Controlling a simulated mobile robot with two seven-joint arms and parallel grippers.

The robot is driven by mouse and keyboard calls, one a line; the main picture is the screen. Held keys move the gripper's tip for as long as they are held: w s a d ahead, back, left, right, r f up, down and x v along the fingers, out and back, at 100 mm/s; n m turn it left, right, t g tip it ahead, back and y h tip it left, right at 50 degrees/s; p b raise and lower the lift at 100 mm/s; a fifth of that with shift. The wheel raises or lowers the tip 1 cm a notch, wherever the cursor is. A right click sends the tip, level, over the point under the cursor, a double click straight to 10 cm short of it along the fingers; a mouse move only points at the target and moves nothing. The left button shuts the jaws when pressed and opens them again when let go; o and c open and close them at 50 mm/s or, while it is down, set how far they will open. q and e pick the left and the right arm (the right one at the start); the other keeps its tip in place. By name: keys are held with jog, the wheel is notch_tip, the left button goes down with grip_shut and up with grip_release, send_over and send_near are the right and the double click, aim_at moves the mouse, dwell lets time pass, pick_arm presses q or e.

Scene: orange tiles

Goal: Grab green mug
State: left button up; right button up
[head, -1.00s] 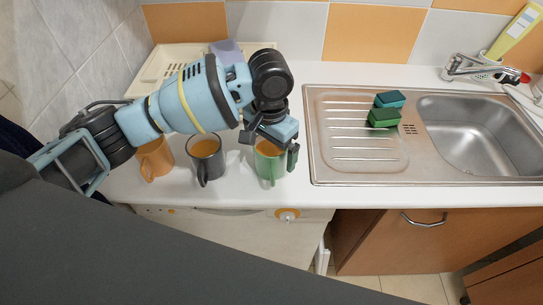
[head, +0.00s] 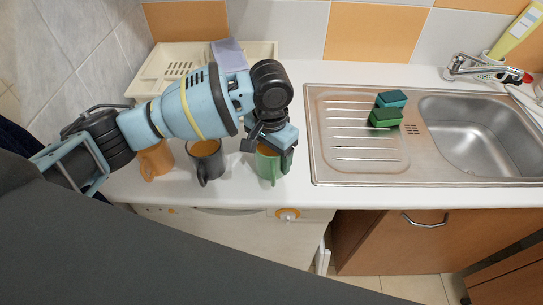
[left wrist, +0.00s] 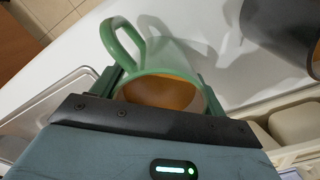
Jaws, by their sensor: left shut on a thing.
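The green mug (head: 268,170) stands upright on the white counter, near its front edge, with an orange inside and its handle toward the front. In the left wrist view the mug (left wrist: 165,55) sits between the two fingers, its handle at the upper left. My left gripper (head: 269,151) comes down over the mug from above and is shut on it, a finger on each side. The gripper hides part of the mug's rim. My right gripper is not in view.
A grey mug (head: 208,166) and an orange mug (head: 155,161) stand to the left. A cream dish rack (head: 150,84) is behind my arm. At right is a metal sink (head: 480,140) with sponges (head: 385,116) on its drainboard.

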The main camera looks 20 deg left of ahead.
pick_arm(q)
jog(key=shift+r, duration=0.2)
